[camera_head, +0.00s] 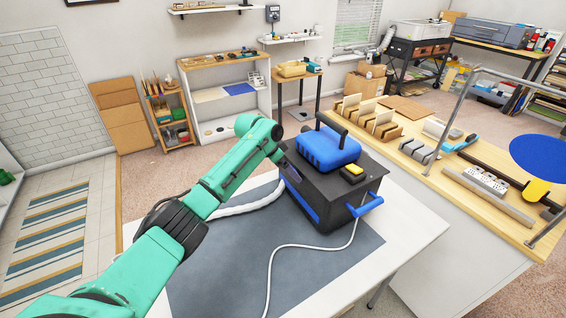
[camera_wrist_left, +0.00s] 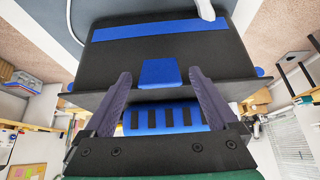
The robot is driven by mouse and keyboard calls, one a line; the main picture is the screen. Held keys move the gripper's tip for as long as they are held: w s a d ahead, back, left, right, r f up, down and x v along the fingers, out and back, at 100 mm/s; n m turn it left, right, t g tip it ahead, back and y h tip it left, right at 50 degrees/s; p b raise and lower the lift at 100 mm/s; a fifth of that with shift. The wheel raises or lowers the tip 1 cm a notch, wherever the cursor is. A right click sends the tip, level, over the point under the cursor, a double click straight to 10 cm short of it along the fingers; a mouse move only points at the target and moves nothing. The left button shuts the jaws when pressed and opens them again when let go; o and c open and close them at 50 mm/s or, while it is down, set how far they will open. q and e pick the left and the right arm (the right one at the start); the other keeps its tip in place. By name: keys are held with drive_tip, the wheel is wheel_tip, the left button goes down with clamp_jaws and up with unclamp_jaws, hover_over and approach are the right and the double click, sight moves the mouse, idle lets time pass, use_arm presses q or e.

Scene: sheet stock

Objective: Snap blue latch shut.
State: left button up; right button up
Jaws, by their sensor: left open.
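The black machine (camera_head: 325,205) stands on the table, with a ribbed blue housing (camera_head: 327,149) on top. My left gripper (camera_head: 284,158) is at the machine's upper left edge. In the left wrist view the blue latch (camera_wrist_left: 160,72) is a small blue block at the edge of the black plate (camera_wrist_left: 88,101). The left gripper (camera_wrist_left: 160,74) is open there, one finger on each side of the latch with visible gaps; contact is not seen. In the head view the latch is not clearly seen, and the gripper covers that edge. My right gripper is out of view.
The machine's blue side handle (camera_head: 367,204) and a yellow button block (camera_head: 353,170) are on its right. A grey mat (camera_head: 215,265) lies under it on the white table (camera_head: 412,236). A white cable (camera_head: 271,262) runs across the mat. A wooden bench (camera_head: 480,213) with tools stands right.

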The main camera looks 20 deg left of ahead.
use_arm(q)
drive_tip(key=b+v, duration=0.3)
drive_tip(key=v, duration=1.1)
